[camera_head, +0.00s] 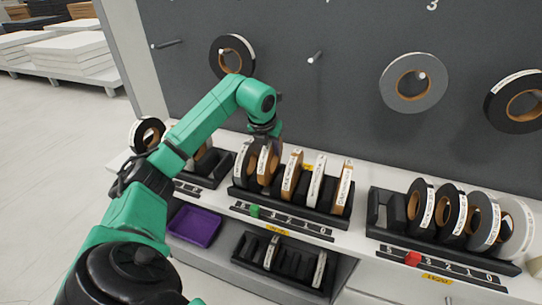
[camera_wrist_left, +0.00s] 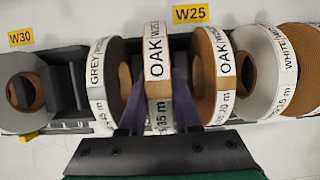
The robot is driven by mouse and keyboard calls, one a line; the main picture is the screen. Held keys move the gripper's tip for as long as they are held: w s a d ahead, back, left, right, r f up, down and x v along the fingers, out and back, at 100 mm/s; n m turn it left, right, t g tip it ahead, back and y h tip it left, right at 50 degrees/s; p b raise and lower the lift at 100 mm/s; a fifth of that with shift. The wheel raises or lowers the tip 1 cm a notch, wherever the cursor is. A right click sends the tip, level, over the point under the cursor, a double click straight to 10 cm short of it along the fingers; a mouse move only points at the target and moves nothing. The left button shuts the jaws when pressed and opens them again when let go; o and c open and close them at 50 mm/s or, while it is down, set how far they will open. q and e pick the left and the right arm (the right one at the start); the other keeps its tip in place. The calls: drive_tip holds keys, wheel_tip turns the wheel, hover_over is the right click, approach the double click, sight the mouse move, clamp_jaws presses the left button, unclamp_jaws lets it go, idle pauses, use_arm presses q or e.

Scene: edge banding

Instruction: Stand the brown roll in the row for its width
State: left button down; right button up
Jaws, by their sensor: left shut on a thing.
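The brown roll (camera_head: 268,163) stands upright at the middle rack (camera_head: 326,215) on the shelf; I cannot tell whether it is fully seated. In the left wrist view the brown roll (camera_wrist_left: 158,70) carries a white label reading OAK, below a yellow W25 tag (camera_wrist_left: 190,13). My left gripper (camera_head: 266,135) reaches down onto it from above, and its dark fingers (camera_wrist_left: 158,112) are shut on both sides of it. A grey roll (camera_wrist_left: 104,75) stands just left of it and another oak roll (camera_wrist_left: 212,70) just right. My right gripper is not in view.
A W30 tag (camera_wrist_left: 21,37) marks the rack to the left. Another rack (camera_head: 392,232) with dark, grey and white rolls stands right. Rolls hang on the wall board (camera_head: 330,105) behind. A purple tray (camera_head: 194,226) and a lower rack (camera_head: 285,262) sit below.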

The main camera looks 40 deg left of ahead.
use_arm(q)
drive_tip(key=shift+s+f, duration=0.2)
drive_tip(key=shift+f, duration=0.4)
drive_tip(key=shift+s+f, duration=0.15)
drive_tip(key=shift+f, duration=0.45)
drive_tip(key=shift+w+f, duration=0.15)
drive_tip(key=shift+w, duration=0.05)
drive_tip(key=shift+f, duration=0.25)
drive_tip(key=c, duration=0.6)
unclamp_jaws()
drive_tip(key=shift+s, duration=0.1)
